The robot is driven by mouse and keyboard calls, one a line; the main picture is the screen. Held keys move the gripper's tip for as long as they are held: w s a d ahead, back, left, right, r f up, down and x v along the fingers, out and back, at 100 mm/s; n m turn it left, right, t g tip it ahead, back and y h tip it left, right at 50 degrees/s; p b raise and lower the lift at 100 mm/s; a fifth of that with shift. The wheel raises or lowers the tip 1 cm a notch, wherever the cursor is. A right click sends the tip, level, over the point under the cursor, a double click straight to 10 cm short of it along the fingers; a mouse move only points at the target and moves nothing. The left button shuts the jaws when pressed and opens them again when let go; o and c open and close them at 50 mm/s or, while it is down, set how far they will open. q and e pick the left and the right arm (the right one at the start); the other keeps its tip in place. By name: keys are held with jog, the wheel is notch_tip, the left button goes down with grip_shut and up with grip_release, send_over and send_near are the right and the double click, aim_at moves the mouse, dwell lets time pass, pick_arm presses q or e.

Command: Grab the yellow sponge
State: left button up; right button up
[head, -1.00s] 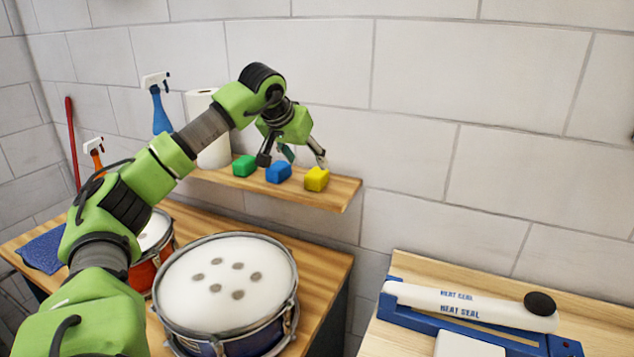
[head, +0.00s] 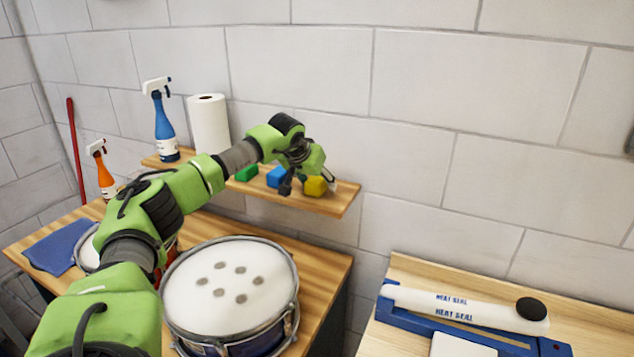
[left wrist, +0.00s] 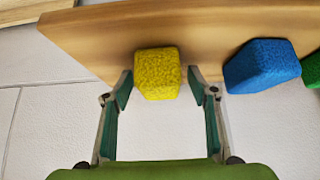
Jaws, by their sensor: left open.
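The yellow sponge (head: 315,186) sits on the wooden wall shelf (head: 335,203), near its right end. My left gripper (head: 308,185) is open at the sponge, with a finger on either side of it in the head view. In the left wrist view the yellow sponge (left wrist: 157,73) lies between the tips of the open left gripper (left wrist: 160,88), with a small gap on each side. The blue sponge (head: 275,177) stands beside it and also shows in the left wrist view (left wrist: 262,66). My right gripper is not in view.
A green sponge (head: 246,173), paper towel roll (head: 209,124) and blue spray bottle (head: 164,130) stand further left on the shelf. Below are a drum (head: 225,285) and a blue cloth (head: 57,248). A heat sealer (head: 465,308) lies at the right.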

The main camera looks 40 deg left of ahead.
pick_arm(q)
jog(key=shift+s, duration=0.1)
jog(key=c, duration=0.9)
jog(key=shift+r, duration=0.1)
